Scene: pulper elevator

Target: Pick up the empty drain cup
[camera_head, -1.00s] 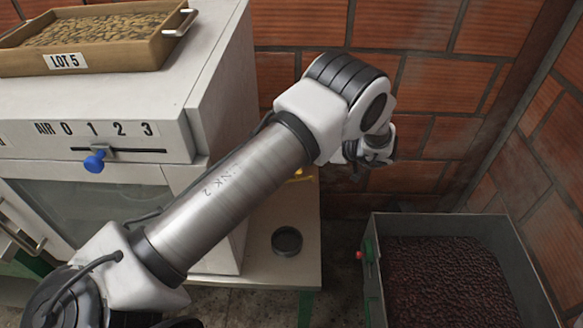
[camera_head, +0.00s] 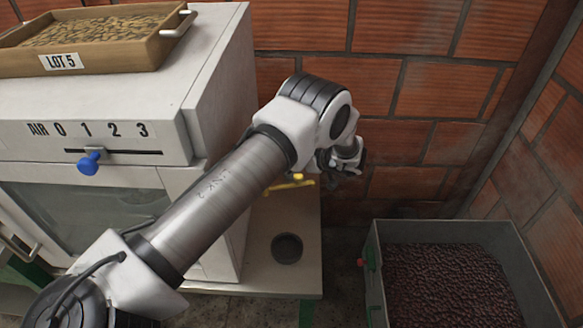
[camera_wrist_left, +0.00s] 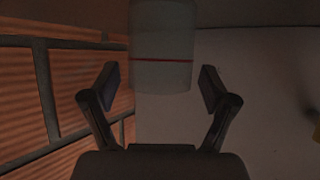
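A pale, translucent cylindrical cup (camera_wrist_left: 162,48) with a thin red line around it is at the top middle of the left wrist view. It appears to be the drain cup; its inside is not visible. My left gripper (camera_wrist_left: 160,85) is open, its two fingers apart on either side of the cup's lower end, with a gap on each side. In the head view my left arm reaches across the bench, and its wrist hides the cup and fingertips. My right gripper is not in view.
A dark round dish (camera_head: 287,248) sits on the bench (camera_head: 262,278). A yellow handle (camera_head: 290,182) is behind my arm. A white cabinet (camera_head: 205,110) with a blue slider knob (camera_head: 89,162) stands left, topped by a tray (camera_head: 120,55). A bin of dark beans (camera_head: 372,262) stands right.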

